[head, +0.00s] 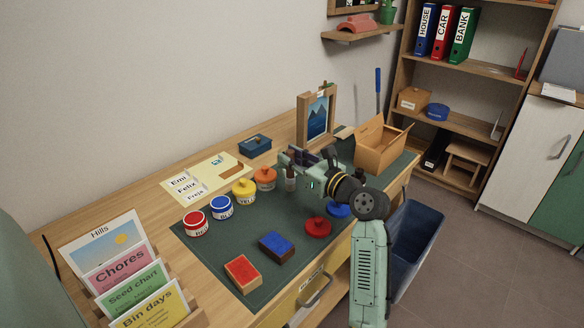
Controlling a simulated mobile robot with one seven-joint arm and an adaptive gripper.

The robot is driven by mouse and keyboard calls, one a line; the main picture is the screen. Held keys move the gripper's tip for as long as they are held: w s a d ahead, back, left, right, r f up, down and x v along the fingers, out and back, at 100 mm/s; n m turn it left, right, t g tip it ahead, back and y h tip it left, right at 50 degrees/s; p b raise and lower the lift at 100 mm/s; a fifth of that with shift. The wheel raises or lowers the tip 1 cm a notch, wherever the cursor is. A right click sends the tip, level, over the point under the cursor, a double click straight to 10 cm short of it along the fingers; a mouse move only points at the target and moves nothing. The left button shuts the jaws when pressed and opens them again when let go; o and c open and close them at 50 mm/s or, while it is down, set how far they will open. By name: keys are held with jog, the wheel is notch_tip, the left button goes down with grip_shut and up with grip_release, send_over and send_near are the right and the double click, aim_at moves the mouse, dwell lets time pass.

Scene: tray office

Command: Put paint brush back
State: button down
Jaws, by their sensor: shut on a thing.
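My gripper (291,158) is over the back of the green mat (215,250) on the desk, just right of the paint jars. A small dark-brown and grey upright piece (290,179) shows directly under its fingers. It looks like the paint brush in its grip, but it is small and partly hidden by the fingers. I cannot tell whether its lower end touches the mat. The red jar (195,223), blue jar (221,208), yellow jar (244,191) and orange jar (265,179) stand in a row to its left.
A red lid (318,227) and a blue lid (339,210) lie near my arm. Red-topped (243,272) and blue-topped (276,246) blocks lie in front. The mat's front left is clear.

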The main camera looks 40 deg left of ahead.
aim_at(292, 178)
jog(key=shift+f, duration=1.75)
jog(key=c, duration=1.5)
grip_release()
jog(key=shift+f, duration=0.15)
